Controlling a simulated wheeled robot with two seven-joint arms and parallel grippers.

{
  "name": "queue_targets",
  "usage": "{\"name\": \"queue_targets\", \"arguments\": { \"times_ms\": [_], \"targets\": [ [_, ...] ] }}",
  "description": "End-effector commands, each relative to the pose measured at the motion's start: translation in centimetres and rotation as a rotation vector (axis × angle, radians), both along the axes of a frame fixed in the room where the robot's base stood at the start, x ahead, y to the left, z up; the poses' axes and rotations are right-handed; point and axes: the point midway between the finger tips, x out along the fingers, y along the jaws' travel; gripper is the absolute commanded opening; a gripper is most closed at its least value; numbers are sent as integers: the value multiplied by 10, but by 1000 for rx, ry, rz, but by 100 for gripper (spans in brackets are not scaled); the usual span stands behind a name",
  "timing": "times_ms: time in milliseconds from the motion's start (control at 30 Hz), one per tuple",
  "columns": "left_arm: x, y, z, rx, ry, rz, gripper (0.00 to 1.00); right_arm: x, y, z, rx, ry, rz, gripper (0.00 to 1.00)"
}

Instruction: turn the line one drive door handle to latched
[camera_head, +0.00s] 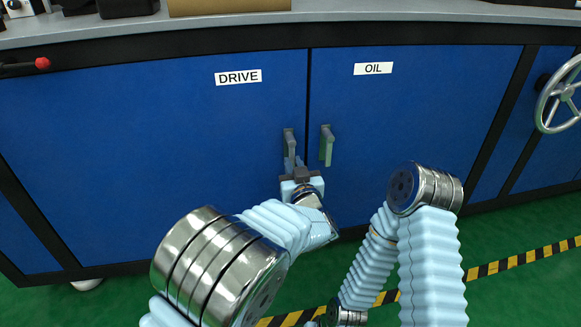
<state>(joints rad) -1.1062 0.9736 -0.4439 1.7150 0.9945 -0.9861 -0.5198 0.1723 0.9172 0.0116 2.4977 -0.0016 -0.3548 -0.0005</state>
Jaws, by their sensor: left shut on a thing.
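The blue drive door (150,150) carries a white DRIVE label (238,77) and looks closed. Its grey handle (289,140) hangs roughly upright near the door's right edge. My left gripper (291,165) is at the lower part of this handle and shut on it; the fingers partly hide the handle's lower end. My right arm reaches in at the lower right, and its gripper cannot be made out.
The oil door (430,130), with its OIL label (373,68) and grey-green handle (327,146), is just to the right. A handwheel (560,98) is at the far right, a red-tipped lever (42,63) at the left. Yellow-black tape (520,260) crosses the green floor.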

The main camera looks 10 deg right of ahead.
Motion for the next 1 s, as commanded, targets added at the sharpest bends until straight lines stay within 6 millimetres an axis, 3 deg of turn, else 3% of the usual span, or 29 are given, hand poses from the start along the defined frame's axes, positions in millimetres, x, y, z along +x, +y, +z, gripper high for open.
{"name": "queue_targets", "arguments": {
  "times_ms": [233, 267, 400, 767, 867, 1000],
  "targets": [
    [0, -1, -1, -3, 2, -1, 0, 0, 0, 0, 0, 0, 0, 0],
    [0, -1, -1, -3, 2, -1, 20, 0, 0, 0, 0, 0, 0, 0],
    [0, 0, -1, -2, 1, -1, 41, 0, 0, 0, 0, 0, 0, 0],
    [-4, 0, 0, -1, 1, -1, 43, 0, 0, 1, 0, 0, 0, 0],
    [-17, 0, 1, -1, 1, -2, 43, 0, 0, 3, 0, 1, 0, 0],
    [-48, -1, 2, -1, 1, -4, 43, 0, 0, 8, 0, 2, 1, 0]
  ]
}}
